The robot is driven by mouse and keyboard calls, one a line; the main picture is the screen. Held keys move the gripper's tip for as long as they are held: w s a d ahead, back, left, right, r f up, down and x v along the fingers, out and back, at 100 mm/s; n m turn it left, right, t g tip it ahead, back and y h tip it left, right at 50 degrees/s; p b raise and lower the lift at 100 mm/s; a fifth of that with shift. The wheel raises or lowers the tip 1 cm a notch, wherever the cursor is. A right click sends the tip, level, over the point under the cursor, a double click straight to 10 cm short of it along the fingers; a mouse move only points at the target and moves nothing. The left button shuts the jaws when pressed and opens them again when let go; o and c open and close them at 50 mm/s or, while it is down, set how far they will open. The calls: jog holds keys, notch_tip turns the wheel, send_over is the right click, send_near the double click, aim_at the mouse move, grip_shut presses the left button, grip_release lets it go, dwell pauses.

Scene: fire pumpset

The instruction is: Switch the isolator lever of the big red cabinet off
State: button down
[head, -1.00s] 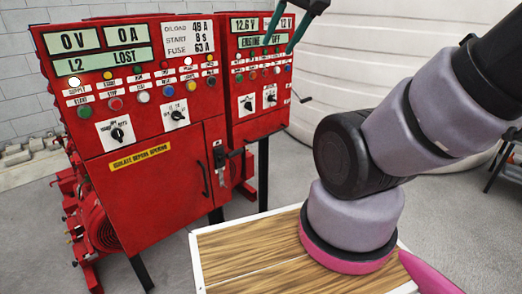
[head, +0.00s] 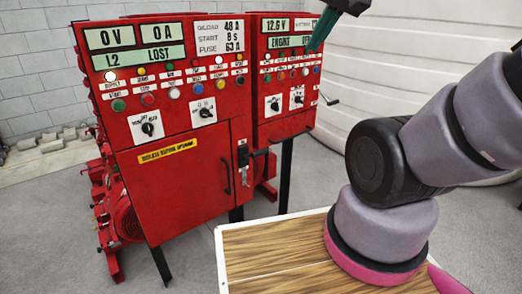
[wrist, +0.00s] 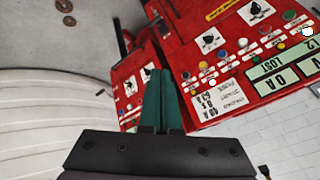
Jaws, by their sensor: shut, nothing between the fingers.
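The big red cabinet (head: 190,190) stands left of centre in the head view, with displays and buttons on top. Its isolator lever (head: 243,155) is a black handle on a pale plate at the right edge of the front, by the door; it seems to stick out to the right. My gripper (head: 318,38) is at the top of the head view, in front of the smaller cabinet's display, up and right of the lever and apart from it. In the wrist view its green fingers (wrist: 166,98) are together and empty. The lever is hard to make out there.
A smaller red cabinet (head: 285,85) adjoins on the right, with a crank sticking out of its side. A wooden-topped surface with a white rim (head: 222,262) is at the front. A red pump (head: 122,220) sits behind left.

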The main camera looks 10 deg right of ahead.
jog(key=w+a+f+n+g, duration=0.1)
jog(key=w+f+n+g, duration=0.15)
jog(key=w, duration=0.65)
jog(key=n+g+h, duration=0.1)
jog(key=n+g, duration=0.2)
jog(key=n, duration=0.3)
send_over(254, 154)
jog(key=w+d, duration=0.2)
jog(key=w, duration=0.1)
notch_tip(254, 154, down, 22)
jog(key=shift+w+a+r, duration=0.1)
jog(key=shift+a+r, duration=0.05)
jog(key=f, duration=0.3)
jog(key=w+f, duration=0.1)
jog(key=f, duration=0.6)
jog(key=shift+w+a+f, duration=0.2)
jog(key=shift+a, duration=0.15)
jog(key=shift+s+d+f, duration=0.35)
jog(key=shift+s+f, duration=0.4)
jog(key=shift+f, duration=0.1)
jog(key=shift+s+d+f, duration=0.15)
jog(key=shift+s+f, duration=0.15)
jog(key=shift+f, duration=0.25)
jog(key=shift+s+f, duration=0.15)
